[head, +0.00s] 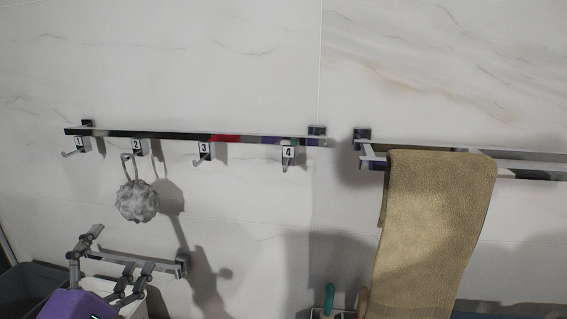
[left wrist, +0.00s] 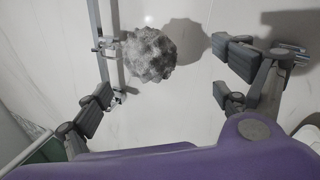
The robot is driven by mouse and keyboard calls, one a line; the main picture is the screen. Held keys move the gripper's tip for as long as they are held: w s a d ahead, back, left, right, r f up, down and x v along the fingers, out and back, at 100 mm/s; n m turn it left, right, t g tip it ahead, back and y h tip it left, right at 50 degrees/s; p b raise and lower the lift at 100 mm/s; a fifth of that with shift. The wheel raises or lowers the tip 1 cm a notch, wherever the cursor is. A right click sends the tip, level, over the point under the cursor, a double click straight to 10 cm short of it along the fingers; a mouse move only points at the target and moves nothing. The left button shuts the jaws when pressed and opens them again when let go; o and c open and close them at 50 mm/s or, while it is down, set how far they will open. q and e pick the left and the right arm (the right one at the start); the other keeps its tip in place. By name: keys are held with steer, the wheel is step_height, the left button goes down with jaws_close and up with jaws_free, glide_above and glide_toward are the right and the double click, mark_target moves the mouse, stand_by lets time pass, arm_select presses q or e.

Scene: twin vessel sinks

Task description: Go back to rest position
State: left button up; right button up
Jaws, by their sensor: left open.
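My left gripper (head: 112,254) is at the lower left of the head view, open and empty. Its purple body is at the bottom edge. A grey mesh bath puff (head: 138,201) hangs by its loop from hook 2 on the wall rack (head: 178,134), above the gripper in the picture. In the left wrist view the same puff (left wrist: 152,55) shows beyond the spread fingers of the gripper (left wrist: 163,88), with wall visible between it and them. My right gripper is not in view.
Hooks 1, 3 and 4 (head: 288,155) look empty. A tan towel (head: 436,215) hangs on a rail to the right. A lower bar (head: 135,262) is behind my gripper. A dark bin (head: 28,287) stands lower left. A green handle (head: 329,298) shows at the bottom.

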arm_select(q)
steer(key=s+d+f+m+g+p, duration=0.1)
steer(key=s+d+f+m+g, duration=0.3)
steer(key=f, duration=0.5)
steer(key=s+d+f+m+g, duration=0.1)
steer(key=d+f+m, duration=0.1)
steer(key=f+m, duration=0.6)
steer(key=s+d+f+m+g+p, duration=0.1)
steer(key=s+d+f+m+g, duration=0.25)
steer(key=f, duration=0.65)
steer(key=s+d+f+m+g, duration=0.2)
steer(key=s+f, duration=0.5)
steer(key=s, duration=0.4)
steer(key=s+d+f+m+g+p, duration=0.1)
steer(key=s+d+f, duration=0.4)
steer(key=s, duration=0.6)
step_height(320, 180, down, 3)
steer(key=m+g, duration=0.1)
steer(key=m, duration=0.1)
steer(key=shift+d+r+m+g+p, duration=0.15)
steer(key=shift+m+g+p, duration=0.15)
steer(key=shift+m+g, duration=0.05)
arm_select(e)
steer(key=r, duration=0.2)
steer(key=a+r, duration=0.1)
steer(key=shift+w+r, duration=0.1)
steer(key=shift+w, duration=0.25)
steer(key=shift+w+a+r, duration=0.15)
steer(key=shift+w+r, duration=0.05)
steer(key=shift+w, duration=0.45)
